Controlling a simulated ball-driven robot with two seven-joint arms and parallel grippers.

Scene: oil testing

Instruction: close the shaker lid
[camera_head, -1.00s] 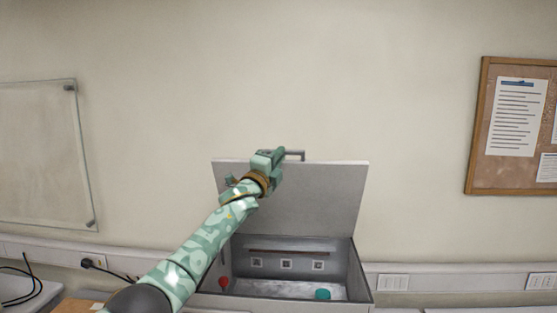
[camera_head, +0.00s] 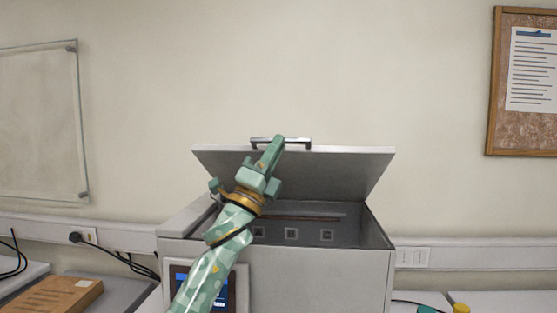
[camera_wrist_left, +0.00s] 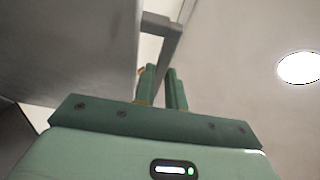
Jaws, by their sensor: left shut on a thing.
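The shaker (camera_head: 315,275) is a grey box with a screen on its front. A metal handle (camera_head: 299,143) runs along the lid's upper edge. My left gripper (camera_head: 272,150) is shut on the handle near its left end. In the left wrist view, the fingers (camera_wrist_left: 164,85) are close together at the handle (camera_wrist_left: 162,25), beside the lid (camera_wrist_left: 70,45). The exact contact is partly hidden. My right gripper is not in view.
Labelled squares (camera_head: 291,234) show on the shaker's inner back wall; the cavity floor is hidden. A cardboard box (camera_head: 58,294) lies at the left. A teal cap (camera_head: 427,309) and a yellow cap (camera_head: 461,308) stand to the right. The space above the lid is clear.

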